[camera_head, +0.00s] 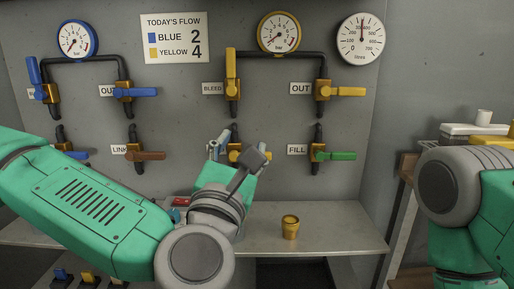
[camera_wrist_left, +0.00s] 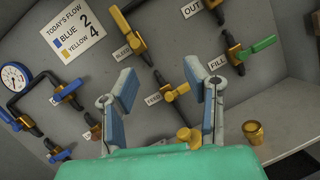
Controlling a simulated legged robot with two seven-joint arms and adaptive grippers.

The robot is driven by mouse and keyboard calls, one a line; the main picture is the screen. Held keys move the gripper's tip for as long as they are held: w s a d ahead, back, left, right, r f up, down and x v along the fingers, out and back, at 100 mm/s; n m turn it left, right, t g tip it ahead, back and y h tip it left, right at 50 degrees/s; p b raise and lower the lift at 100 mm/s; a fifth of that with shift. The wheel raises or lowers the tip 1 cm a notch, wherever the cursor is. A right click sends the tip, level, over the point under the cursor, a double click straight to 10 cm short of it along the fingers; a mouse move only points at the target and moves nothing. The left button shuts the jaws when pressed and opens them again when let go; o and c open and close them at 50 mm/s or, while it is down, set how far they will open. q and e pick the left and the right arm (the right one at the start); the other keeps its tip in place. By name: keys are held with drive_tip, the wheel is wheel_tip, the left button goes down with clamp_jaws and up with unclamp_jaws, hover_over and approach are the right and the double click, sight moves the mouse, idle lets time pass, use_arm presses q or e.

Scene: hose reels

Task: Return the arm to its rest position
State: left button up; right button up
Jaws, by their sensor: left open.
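My left arm reaches in from the left in the head view, with its left gripper (camera_head: 217,145) in front of the lower middle of the grey valve panel (camera_head: 190,100). In the left wrist view the two blue-padded fingers of the left gripper (camera_wrist_left: 168,85) stand wide apart with nothing held between them. A lower valve with a yellow handle (camera_wrist_left: 178,92) shows in the gap, beyond the fingers; in the head view the gripper partly covers it. My right arm shows at the right edge of the head view, but its gripper is out of frame.
A brass cup (camera_head: 290,227) stands on the shelf (camera_head: 335,238) under the panel. Blue (camera_head: 143,92), yellow (camera_head: 350,91), brown (camera_head: 150,156) and green (camera_head: 338,156) handles stick out from the panel. A side stand with a white-lidded item (camera_head: 470,129) is at the right.

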use_arm(q)
drive_tip(key=s+d+f+m+g+h, duration=0.1)
drive_tip(key=d+f+m+g+h, duration=0.1)
drive_tip(key=f+m, duration=0.4)
drive_tip(key=s+d+f+m+g+h, duration=0.1)
drive_tip(key=s+f+m+g+h, duration=0.15)
drive_tip(key=f, duration=0.55)
drive_tip(key=s+a+f+m+g+y+p, duration=0.1)
drive_tip(key=s+a+f+m+g, duration=0.2)
drive_tip(key=f, duration=0.4)
drive_tip(key=s+a+f+m+g+p, duration=0.1)
drive_tip(key=s+f+m+g, duration=0.15)
drive_tip(key=f+m, duration=0.35)
drive_tip(key=s+a+f+m+g+y, duration=0.1)
drive_tip(key=s+f+m+g, duration=0.2)
drive_tip(key=f, duration=0.5)
drive_tip(key=s+a+f+m+g+y+p, duration=0.1)
drive_tip(key=s+a+f+m+g+y, duration=0.2)
drive_tip(key=s+a+f+m, duration=0.2)
drive_tip(key=s+a+f+m+g+y+p, duration=0.1)
drive_tip(key=s+a+f+m+g+y, duration=0.2)
drive_tip(key=s+a, duration=0.9)
drive_tip(key=a+f+m+g, duration=0.1)
drive_tip(key=a+f+m, duration=0.1)
drive_tip(key=a, duration=0.4)
drive_tip(key=shift+a+f, duration=0.25)
drive_tip(key=shift+a, duration=0.1)
